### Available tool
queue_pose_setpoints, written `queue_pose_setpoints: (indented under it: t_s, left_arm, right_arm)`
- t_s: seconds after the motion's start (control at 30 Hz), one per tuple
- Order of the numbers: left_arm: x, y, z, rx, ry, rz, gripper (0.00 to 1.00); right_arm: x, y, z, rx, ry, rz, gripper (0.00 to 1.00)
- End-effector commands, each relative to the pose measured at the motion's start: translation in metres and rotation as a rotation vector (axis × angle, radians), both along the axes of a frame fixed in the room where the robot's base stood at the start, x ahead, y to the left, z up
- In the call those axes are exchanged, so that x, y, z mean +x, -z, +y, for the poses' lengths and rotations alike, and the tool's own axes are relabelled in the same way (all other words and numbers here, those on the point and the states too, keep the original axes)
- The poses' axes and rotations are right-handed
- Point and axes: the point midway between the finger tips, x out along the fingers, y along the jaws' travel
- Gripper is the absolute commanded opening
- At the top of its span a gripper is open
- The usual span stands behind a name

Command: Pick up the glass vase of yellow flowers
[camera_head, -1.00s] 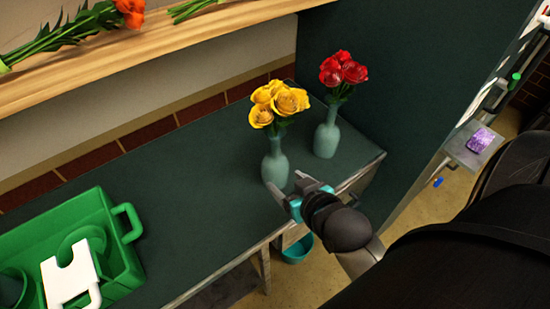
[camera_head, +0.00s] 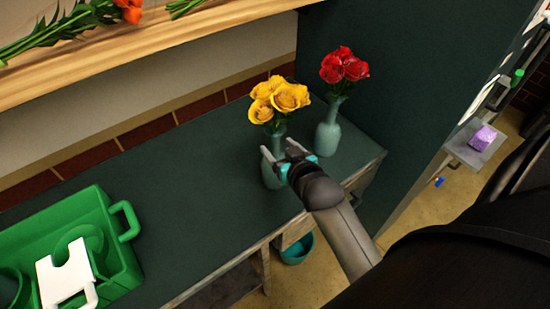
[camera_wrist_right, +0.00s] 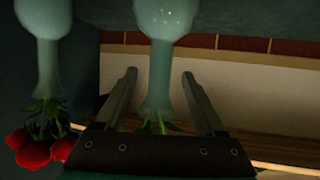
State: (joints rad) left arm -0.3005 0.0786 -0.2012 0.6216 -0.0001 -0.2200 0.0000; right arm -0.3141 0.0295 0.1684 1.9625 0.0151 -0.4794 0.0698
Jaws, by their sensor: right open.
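The glass vase of yellow flowers (camera_head: 269,177) stands upright on the dark green counter (camera_head: 200,205). Its yellow roses (camera_head: 279,99) rise above my right gripper (camera_head: 277,149), which partly hides the vase in the head view. In the right wrist view, which is upside down, the vase neck (camera_wrist_right: 158,75) lies between the two spread fingers of the right gripper (camera_wrist_right: 159,78), with a gap showing on each side. The right gripper is open. The left gripper is not in view.
A vase of red roses (camera_head: 327,134) stands close to the right; it also shows in the wrist view (camera_wrist_right: 42,60). A green crate (camera_head: 118,268) with a white item (camera_head: 66,276) sits at the left. A wooden shelf (camera_head: 180,38) runs behind. The counter's middle is clear.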

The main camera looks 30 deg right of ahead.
Motion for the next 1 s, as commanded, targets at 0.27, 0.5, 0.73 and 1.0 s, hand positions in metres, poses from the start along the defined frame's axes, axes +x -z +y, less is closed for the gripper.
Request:
queue_pose_setpoints:
  t_s: [0.27,0.5,0.73,1.0]
  left_arm:
    - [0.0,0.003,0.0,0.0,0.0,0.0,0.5]
    - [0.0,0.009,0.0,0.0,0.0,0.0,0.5]
    - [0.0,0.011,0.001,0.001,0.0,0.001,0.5]
    - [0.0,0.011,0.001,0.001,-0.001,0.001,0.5]
  right_arm:
    - [0.016,0.005,-0.003,0.0,-0.001,-0.001,0.71]
    - [0.044,0.017,-0.008,-0.001,-0.001,-0.001,0.71]
    - [0.054,0.02,-0.009,-0.001,0.0,0.0,0.71]
    - [0.053,0.02,-0.009,-0.001,0.0,0.0,0.59]
